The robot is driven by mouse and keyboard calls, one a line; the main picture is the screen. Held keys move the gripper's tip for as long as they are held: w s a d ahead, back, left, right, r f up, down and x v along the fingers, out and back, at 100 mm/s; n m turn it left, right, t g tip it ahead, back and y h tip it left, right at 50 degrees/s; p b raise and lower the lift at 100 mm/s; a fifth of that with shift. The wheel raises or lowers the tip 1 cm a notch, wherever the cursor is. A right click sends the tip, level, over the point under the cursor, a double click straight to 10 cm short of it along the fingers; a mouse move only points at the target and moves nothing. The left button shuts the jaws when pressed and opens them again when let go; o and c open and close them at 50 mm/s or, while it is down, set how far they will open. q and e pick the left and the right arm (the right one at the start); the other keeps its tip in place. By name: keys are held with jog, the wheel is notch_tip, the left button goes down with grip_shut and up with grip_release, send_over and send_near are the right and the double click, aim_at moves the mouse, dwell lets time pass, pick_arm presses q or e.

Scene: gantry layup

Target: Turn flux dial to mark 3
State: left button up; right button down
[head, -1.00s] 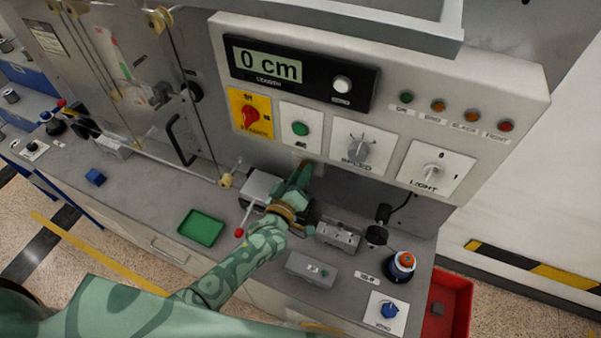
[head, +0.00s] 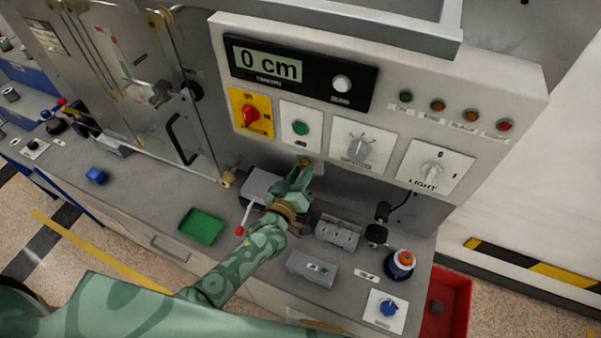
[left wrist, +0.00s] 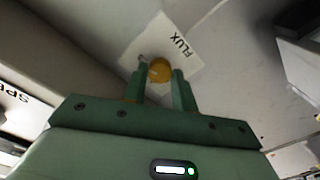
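The flux dial is a small yellow-orange knob (left wrist: 160,70) on a white plate marked FLUX (left wrist: 178,45) in the left wrist view. My left gripper (left wrist: 161,76) points at it with its two green fingers apart. The knob shows between the fingertips, with a thin gap visible on each side. In the head view my left gripper (head: 299,172) reaches under the lower edge of the control panel. Only a bit of the knob (head: 305,162) shows there. I cannot read any marks or a pointer on the dial. My right gripper is not in view.
The control panel (head: 470,100) overhangs the bench, with a red switch (head: 251,114), a green button (head: 300,128) and large grey knobs. A red-tipped lever (head: 241,229) stands close beside my left wrist. A green tray (head: 201,226) and a blue knob (head: 389,308) are farther off.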

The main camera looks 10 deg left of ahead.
pick_arm(q)
jog(key=o, duration=0.4)
jog(key=s+a, duration=0.1)
jog(key=s, duration=0.4)
jog(key=s+a, duration=0.1)
jog(key=s, duration=0.4)
jog(key=s+a, duration=0.1)
jog(key=s, duration=0.5)
